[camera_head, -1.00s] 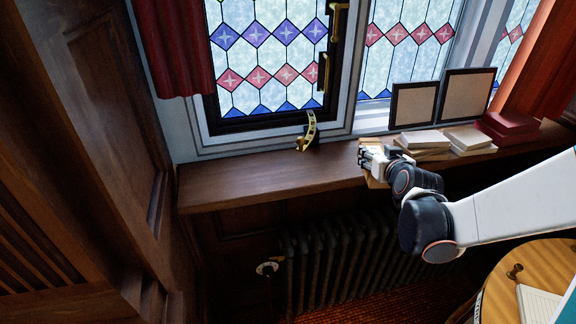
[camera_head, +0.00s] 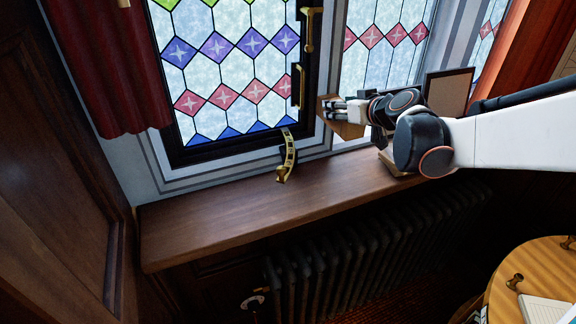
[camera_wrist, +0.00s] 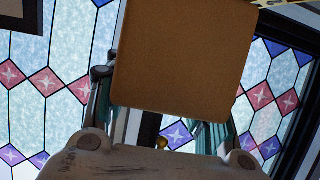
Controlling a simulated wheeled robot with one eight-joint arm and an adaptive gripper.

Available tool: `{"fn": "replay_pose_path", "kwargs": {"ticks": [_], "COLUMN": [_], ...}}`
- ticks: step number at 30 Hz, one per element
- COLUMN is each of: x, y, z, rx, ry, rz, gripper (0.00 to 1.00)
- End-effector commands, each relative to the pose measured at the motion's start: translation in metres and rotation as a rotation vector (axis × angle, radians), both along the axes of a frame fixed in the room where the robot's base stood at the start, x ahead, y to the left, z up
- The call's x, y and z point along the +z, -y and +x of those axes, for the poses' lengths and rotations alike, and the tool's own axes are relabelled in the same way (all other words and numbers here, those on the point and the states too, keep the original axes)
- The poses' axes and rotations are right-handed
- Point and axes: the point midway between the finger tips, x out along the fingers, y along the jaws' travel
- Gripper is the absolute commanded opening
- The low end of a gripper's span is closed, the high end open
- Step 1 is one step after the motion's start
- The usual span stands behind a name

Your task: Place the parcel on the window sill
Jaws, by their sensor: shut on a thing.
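The parcel (camera_head: 345,128) is a brown cardboard box. My gripper (camera_head: 345,108) is shut on it and holds it up in front of the window, above the right part of the sill. In the wrist view the parcel (camera_wrist: 185,62) fills the upper middle, between the fingers. The window sill (camera_head: 220,210) is a long dark wooden ledge under the stained-glass window. Its left and middle stretch is bare. My arm hides much of its right end.
A brass window stay (camera_head: 287,160) hangs down to the sill, left of the parcel. A framed panel (camera_head: 449,92) leans behind my arm. Stacked items on the right are mostly hidden. A dark radiator (camera_head: 370,250) stands below the sill, and a round wooden table (camera_head: 535,275) at lower right.

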Motion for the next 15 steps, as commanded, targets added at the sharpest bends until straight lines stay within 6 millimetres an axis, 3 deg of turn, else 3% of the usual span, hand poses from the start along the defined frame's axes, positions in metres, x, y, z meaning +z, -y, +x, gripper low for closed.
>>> {"fn": "replay_pose_path", "kwargs": {"ticks": [15], "x": [-0.121], "y": [0.000], "z": [0.001], "rx": [-0.001], "ry": [0.000], "rz": [0.001], "gripper": [0.06]}}
